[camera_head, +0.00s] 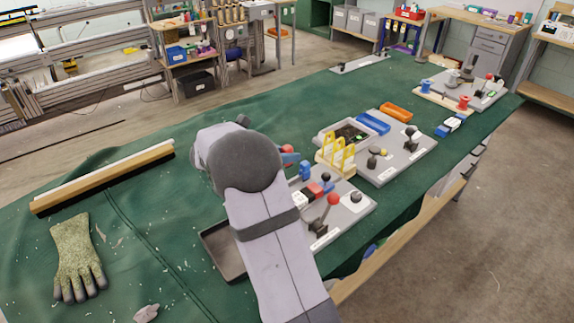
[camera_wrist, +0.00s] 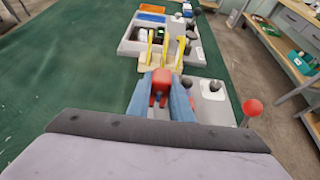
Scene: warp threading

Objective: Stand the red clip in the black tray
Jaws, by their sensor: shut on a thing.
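The red clip (camera_wrist: 161,84) sits between the two blue fingers of my gripper (camera_wrist: 163,97) in the wrist view, and the gripper is shut on it. In the head view, a red part at the fingertips, probably the clip (camera_head: 287,149), shows just past my wrist; most of the gripper is hidden by my arm. The black tray (camera_head: 213,250) lies on the green cloth at the lower left of my arm, which covers its right part. The visible part of the tray looks empty. The clip is apart from the tray, on the far side of my arm.
A grey panel with levers and a red knob (camera_head: 333,199) stands right of my arm. A rack of yellow hoops (camera_head: 338,150) is just beyond the gripper. A glove (camera_head: 77,258) and a wooden bar (camera_head: 105,178) lie left. Cloth between glove and tray is mostly clear.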

